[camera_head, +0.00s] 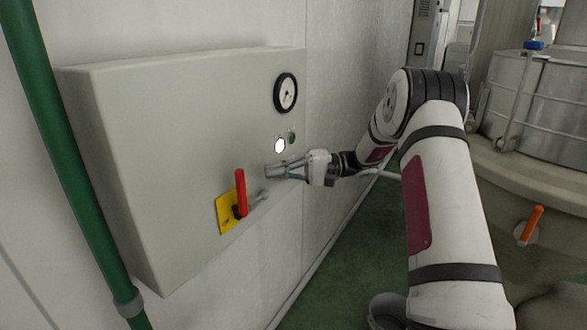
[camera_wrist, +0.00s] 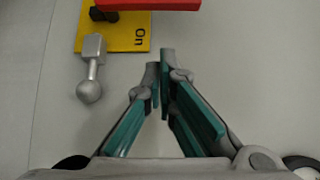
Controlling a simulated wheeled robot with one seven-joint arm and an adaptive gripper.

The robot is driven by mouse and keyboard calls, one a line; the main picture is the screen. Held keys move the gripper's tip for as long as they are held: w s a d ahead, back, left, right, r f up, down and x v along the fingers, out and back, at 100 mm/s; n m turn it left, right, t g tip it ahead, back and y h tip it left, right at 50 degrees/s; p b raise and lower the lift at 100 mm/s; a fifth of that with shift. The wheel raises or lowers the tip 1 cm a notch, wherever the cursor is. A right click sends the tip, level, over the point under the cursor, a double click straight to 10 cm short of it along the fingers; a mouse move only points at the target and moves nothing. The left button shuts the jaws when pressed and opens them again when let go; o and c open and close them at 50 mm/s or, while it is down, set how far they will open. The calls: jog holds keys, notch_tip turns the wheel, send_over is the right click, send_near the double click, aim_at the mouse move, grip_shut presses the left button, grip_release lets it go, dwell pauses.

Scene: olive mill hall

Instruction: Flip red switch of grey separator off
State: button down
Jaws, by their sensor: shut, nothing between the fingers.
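The grey separator cabinet (camera_head: 170,160) is on the wall at left. The red switch (camera_head: 241,193) is a lever standing upright in front of a yellow plate (camera_head: 224,217) low on the cabinet's face. In the wrist view the red switch (camera_wrist: 150,5) crosses the top edge, and the yellow plate (camera_wrist: 125,36) reads "On". My gripper (camera_head: 268,171) is shut and empty, to the right of the switch and apart from it. Its fingertips (camera_wrist: 159,68) point toward the plate's edge in the wrist view.
A small grey ball-ended lever (camera_wrist: 90,85) sticks out beside the plate. A green pipe (camera_head: 70,140) runs at left. An orange-handled valve (camera_head: 532,223) is at right.

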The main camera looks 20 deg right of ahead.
aim_at(238, 195)
jog(key=shift+s+a+p, duration=0.3)
jog(key=shift+a, duration=0.6)
jog(key=shift+s+a+p, duration=0.25)
jog(key=shift+s+a, duration=0.05)
jog(key=shift+a, duration=0.65)
jog(key=shift+s+a+p, duration=0.3)
jog(key=shift+a, duration=0.6)
jog(key=shift+s+a+r+h, duration=0.1)
jog(key=shift+a+r+h, duration=0.1)
jog(key=shift+h, duration=0.1)
